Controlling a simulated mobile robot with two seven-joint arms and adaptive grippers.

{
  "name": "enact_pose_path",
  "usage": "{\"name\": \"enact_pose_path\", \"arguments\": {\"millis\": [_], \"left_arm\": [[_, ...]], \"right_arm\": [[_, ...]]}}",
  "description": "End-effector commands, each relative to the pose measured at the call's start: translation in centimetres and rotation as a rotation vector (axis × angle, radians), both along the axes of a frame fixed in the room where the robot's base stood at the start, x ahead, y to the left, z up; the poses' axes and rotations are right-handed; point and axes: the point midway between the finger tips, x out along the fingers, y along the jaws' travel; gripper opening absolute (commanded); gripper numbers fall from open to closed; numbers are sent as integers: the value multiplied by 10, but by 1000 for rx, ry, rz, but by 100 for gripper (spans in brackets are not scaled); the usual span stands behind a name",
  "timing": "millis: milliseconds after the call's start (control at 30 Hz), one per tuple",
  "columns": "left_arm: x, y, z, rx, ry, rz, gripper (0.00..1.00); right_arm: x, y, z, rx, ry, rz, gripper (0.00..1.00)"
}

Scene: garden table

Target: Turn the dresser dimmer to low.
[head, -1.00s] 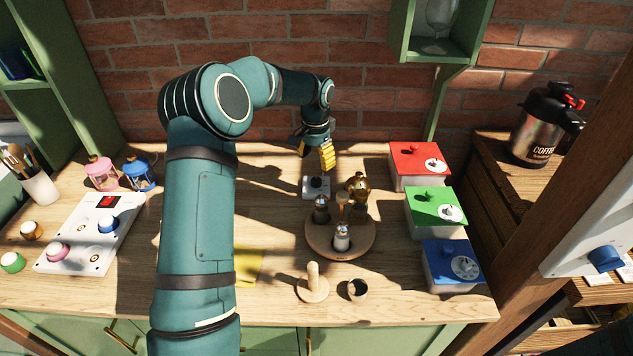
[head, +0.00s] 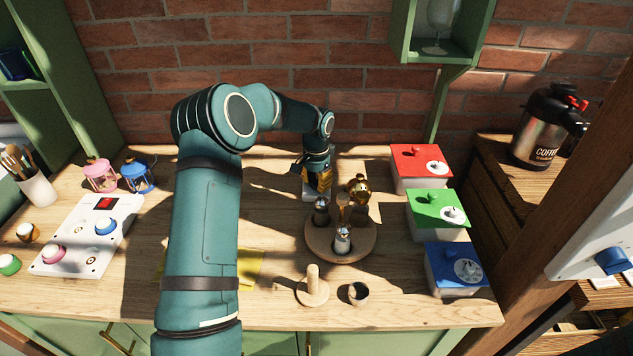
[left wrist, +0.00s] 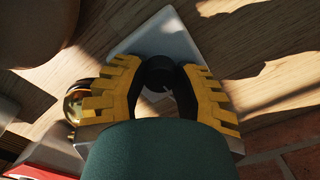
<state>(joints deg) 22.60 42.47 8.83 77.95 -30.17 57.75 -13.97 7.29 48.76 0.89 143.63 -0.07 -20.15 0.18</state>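A small white box with a black knob, the dimmer (head: 308,197), stands on the wooden top near the brick wall. In the head view my left gripper (head: 318,188) points down over it and hides most of it. In the left wrist view the white box (left wrist: 165,38) lies under the yellow fingers of the left gripper (left wrist: 160,78). Its black knob (left wrist: 157,72) sits between the fingertips, which are apart on either side. Dark pads and shadow hide whether they touch it. My right gripper is not in view.
A round wooden tray (head: 318,245) with shakers and a gold-coloured pot (head: 359,189) stands close in front of the dimmer. Red (head: 418,160), green (head: 432,208) and blue (head: 452,263) lidded boxes line the right side. A white knob panel (head: 75,250) lies at left.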

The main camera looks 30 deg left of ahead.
Motion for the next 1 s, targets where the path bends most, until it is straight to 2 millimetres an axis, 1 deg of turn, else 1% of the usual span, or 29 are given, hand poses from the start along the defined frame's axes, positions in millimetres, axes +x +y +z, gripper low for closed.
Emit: {"name": "enact_pose_path", "arguments": {"millis": [33, 67, 267, 467, 667, 867, 1000], "left_arm": [[0, 0, 0, 0, 0, 0, 6], [0, 0, 0, 0, 0, 0, 0], [0, 0, 0, 0, 0, -4, 0], [0, 0, 1, 0, 1, -53, 0], [-1, 0, 1, 0, 3, -172, 0], [0, 0, 2, 0, 2, -346, 0], [0, 0, 1, -1, 2, -472, 0]], "right_arm": [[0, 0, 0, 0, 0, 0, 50], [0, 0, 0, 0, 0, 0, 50], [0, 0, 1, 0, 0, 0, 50], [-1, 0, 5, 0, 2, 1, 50], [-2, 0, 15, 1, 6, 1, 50], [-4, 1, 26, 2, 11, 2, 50], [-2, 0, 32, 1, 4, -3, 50]]}}
